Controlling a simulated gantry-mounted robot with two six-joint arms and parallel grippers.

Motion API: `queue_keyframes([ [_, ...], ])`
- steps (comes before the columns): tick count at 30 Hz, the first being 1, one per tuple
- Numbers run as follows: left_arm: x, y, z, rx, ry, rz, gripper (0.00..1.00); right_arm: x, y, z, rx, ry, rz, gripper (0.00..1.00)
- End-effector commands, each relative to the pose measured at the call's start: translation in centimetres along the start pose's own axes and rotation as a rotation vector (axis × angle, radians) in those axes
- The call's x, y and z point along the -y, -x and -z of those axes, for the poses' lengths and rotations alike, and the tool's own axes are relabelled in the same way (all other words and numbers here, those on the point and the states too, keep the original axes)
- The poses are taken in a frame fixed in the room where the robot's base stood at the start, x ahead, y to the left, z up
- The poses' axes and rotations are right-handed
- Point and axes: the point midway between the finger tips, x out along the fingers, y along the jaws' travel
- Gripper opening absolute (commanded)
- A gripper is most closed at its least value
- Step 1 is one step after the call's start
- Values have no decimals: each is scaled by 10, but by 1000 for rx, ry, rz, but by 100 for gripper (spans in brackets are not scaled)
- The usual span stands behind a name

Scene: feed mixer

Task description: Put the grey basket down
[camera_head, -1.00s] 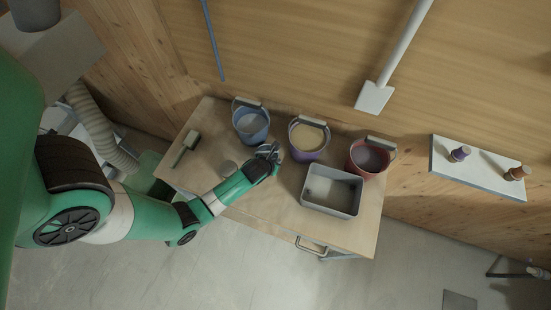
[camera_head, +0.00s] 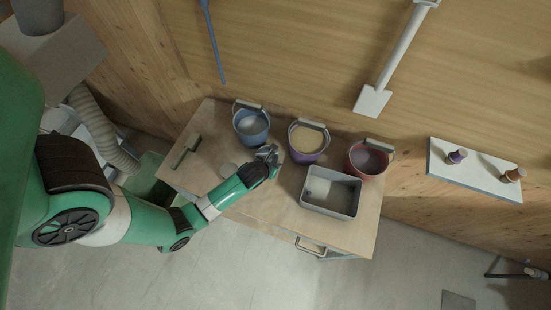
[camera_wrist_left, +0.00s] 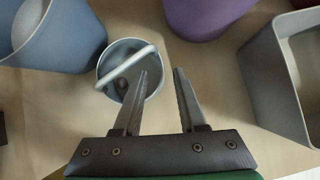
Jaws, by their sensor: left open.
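A small grey pail-like basket (camera_wrist_left: 122,50) with a pale handle stands on the table in the left wrist view. My left gripper (camera_wrist_left: 160,72) is open, and nothing is held between its fingers. Its left finger overlaps the basket's right side in that view; I cannot tell whether it touches the handle. In the head view my left gripper (camera_head: 268,153) is over the table between the blue and purple buckets, and it largely hides the small basket. My right gripper is not in view.
A blue bucket (camera_head: 250,125), a purple bucket (camera_head: 307,142) and a red bucket (camera_head: 369,158) line the back of the wooden table (camera_head: 265,206). A rectangular grey tub (camera_head: 331,202) stands to the right. A scoop-like tool (camera_head: 186,150) lies at left.

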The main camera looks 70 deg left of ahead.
Motion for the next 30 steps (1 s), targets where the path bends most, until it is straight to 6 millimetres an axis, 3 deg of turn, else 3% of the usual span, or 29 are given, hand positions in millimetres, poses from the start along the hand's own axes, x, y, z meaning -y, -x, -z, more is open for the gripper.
queue_keyframes([
  [1, 0, 22, -5, -1, -2, 2, 40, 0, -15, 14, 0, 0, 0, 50],
  [3, 0, 41, -6, -1, -3, 2, 40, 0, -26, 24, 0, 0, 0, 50],
  [10, 0, 83, -4, -1, -2, 1, 40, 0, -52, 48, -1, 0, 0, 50],
  [15, 0, 91, -2, 0, 0, 1, 40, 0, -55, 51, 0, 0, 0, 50],
  [26, 1, 90, -1, 1, 2, 1, 40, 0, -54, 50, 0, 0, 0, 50],
  [29, 10, 92, -18, 31, 53, 23, 40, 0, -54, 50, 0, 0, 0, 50],
  [30, 19, 95, -34, 59, 107, 46, 40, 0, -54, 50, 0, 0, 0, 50],
])
